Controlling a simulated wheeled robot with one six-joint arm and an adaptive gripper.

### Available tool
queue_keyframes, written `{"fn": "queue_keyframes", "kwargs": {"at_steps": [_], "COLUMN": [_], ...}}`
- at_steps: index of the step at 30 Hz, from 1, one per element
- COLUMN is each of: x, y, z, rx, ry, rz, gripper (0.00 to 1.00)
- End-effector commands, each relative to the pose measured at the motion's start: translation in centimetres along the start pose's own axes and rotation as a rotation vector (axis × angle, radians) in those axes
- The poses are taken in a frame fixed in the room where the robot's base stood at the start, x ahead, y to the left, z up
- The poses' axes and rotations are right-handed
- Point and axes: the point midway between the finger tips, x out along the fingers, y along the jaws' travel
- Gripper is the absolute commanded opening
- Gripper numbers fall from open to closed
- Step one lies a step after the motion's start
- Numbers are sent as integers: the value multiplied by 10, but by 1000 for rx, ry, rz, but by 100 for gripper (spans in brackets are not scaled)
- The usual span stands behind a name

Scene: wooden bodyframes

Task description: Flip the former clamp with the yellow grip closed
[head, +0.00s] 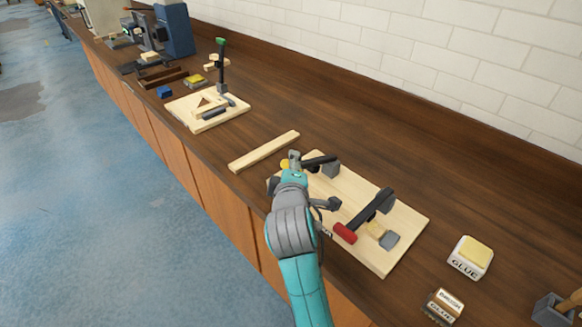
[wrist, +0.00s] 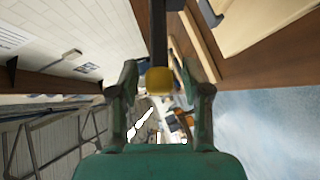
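The clamp with the yellow grip is at the far left part of the pale wooden board (head: 405,222) in the head view. Its dark lever (head: 319,160) reaches left from a grey block to the yellow grip (head: 285,164), which is partly hidden by my gripper (head: 293,171). In the wrist view the lever (wrist: 157,30) comes down from the top, ending in the yellow grip (wrist: 159,80). There my gripper (wrist: 159,87) is open, its fingers on either side of the grip with visible gaps.
A second clamp with a red grip (head: 345,233) stands at the board's near right. A loose wooden strip (head: 264,151) lies left of the board. Glue (head: 469,258) and brush (head: 443,306) boxes stand at right. The brick wall (head: 450,50) lines the bench's back.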

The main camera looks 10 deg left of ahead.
Motion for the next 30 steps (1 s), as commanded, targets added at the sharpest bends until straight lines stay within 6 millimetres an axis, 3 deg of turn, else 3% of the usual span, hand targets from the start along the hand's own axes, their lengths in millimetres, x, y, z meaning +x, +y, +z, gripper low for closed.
{"fn": "queue_keyframes", "kwargs": {"at_steps": [1, 5, 6, 13, 19, 26, 27, 30], "x": [0, 0, 0, 0, 1, 1, 1, 1], "y": [0, 0, 0, -2, -23, -24, -24, -24], "z": [0, 0, 0, 0, 2, 2, 2, 2], "rx": [0, 0, 0, -1, -1, -1, -1, -1], "ry": [0, 0, 0, 0, -1, -2, -3, -2], "rz": [0, 0, 0, -1, -4, -5, -5, -4], "gripper": [35, 3, 0, 0, 0, 0, 29, 48]}}
